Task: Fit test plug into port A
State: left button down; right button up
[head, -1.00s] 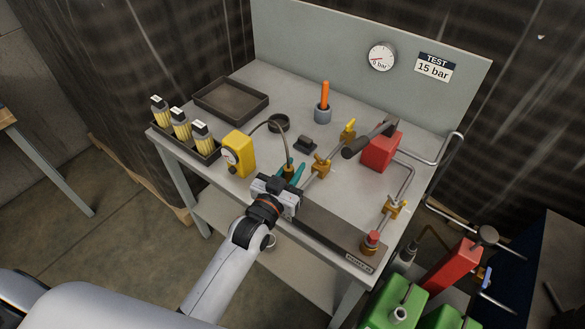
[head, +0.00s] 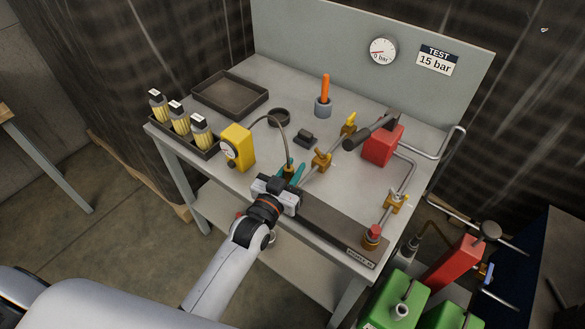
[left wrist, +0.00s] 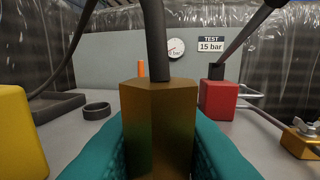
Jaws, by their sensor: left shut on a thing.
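My left gripper (head: 291,173) has teal fingers shut on a brass hex plug (left wrist: 158,125), which I take to be the test plug. A dark hose rises from the plug's top and arcs to a yellow gauge box (head: 237,147). The plug appears upright in the left wrist view; its lower end is hidden. The gripper is over the front of the bench, at the left end of a dark manifold block (head: 325,230). I cannot make out port A or whether the plug touches anything. My right gripper is not in view.
Brass valves (head: 320,160) and pipes stand right of the gripper, with a red pump box (head: 382,146) behind. A red-topped fitting (head: 373,233) is at the block's right end. An orange-handled tool (head: 325,92) and an empty tray (head: 230,94) are at the back.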

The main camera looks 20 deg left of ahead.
pick_arm(q)
jog(key=shift+f, duration=0.45)
jog(key=c, duration=1.1)
grip_release()
jog(key=shift+c, duration=0.2)
jog(key=s+a+b, duration=0.2)
jog(key=s, duration=1)
jog(key=shift+a, duration=0.15)
jog(key=shift+w, duration=0.1)
